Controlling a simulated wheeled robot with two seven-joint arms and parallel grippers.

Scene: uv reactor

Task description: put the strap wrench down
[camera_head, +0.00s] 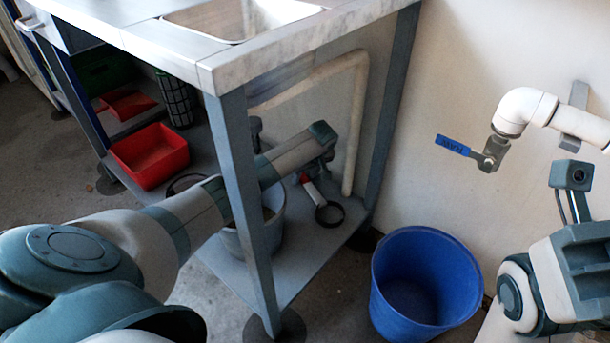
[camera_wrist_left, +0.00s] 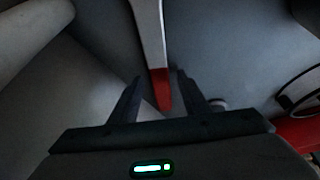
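The strap wrench (camera_head: 315,193) lies on the lower shelf under the bench, its red handle end towards my left gripper and its black loop pointing away. My left gripper (camera_head: 318,163) is reached in under the bench, just above the handle end. In the left wrist view, its two dark fingers (camera_wrist_left: 158,97) stand apart, with the wrench's red-tipped pale handle (camera_wrist_left: 157,68) between them and gaps on both sides. The loop is out of that view. My right arm shows at the right edge of the head view, but its fingers do not show.
A bench leg (camera_head: 242,190) stands in front of my left forearm. A grey bucket (camera_head: 279,232) stands on the lower shelf (camera_head: 300,255), with a red bin (camera_head: 150,155) farther left. A blue bucket (camera_head: 425,285) is on the floor. A valve with a blue lever (camera_head: 455,146) is on the wall.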

